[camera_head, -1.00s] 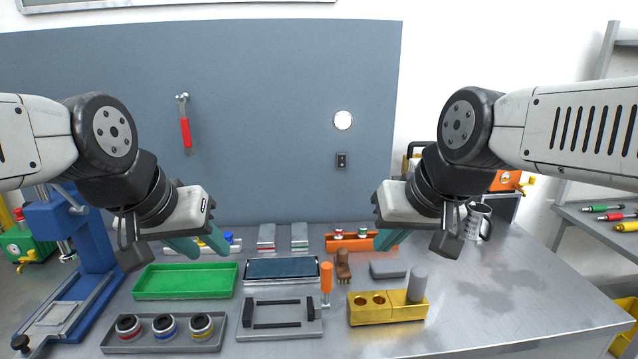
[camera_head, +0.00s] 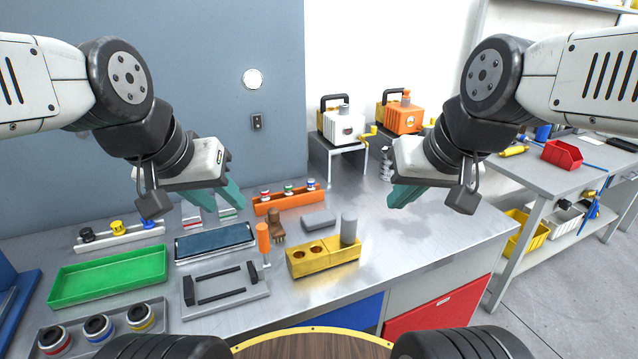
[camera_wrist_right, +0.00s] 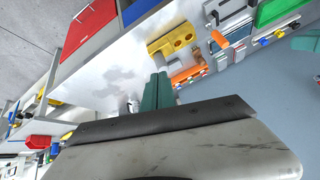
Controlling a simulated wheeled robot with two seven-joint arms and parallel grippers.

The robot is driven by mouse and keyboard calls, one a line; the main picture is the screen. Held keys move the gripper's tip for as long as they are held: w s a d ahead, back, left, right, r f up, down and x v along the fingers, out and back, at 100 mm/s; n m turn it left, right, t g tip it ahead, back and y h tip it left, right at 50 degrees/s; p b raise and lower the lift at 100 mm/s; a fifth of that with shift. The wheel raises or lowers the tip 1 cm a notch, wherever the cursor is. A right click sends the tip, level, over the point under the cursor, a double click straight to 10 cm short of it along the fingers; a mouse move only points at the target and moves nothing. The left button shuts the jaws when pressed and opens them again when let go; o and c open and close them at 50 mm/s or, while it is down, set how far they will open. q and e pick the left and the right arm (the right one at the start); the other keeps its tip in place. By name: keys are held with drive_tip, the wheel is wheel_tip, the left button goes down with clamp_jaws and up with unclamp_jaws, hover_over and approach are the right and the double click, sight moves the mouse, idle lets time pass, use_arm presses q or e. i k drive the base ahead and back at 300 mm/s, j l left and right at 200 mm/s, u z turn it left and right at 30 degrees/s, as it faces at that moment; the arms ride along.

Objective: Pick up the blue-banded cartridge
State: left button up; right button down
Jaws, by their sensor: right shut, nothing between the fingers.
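The blue-banded cartridge (camera_head: 98,328) stands in a grey tray (camera_head: 74,350) at the lower left of the head view, between a red-banded cartridge (camera_head: 55,340) and a yellow-banded one (camera_head: 140,317). My left gripper (camera_head: 236,200) hangs above the bench, up and to the right of that tray, apart from it; its jaw opening is unclear. My right gripper (camera_head: 394,202) is farther right above the bench, shut and empty. Its teal fingers also show together in the right wrist view (camera_wrist_right: 158,88).
A green tray (camera_head: 108,277), a grey fixture with black bars (camera_head: 222,289) and a yellow block (camera_head: 322,258) occupy the bench. An orange rack (camera_head: 285,201) stands behind. The bench's right part is fairly clear. A second bench with a red bin (camera_head: 562,154) stands right.

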sight(310, 182)
drive_tip(key=l+u, duration=0.2)
drive_tip(key=u, duration=1.25)
drive_tip(key=k+l, duration=0.1)
drive_tip(key=l, duration=0.55)
drive_tip(key=l+u, duration=0.15)
drive_tip(key=l, duration=0.5)
drive_tip(key=k, duration=0.05)
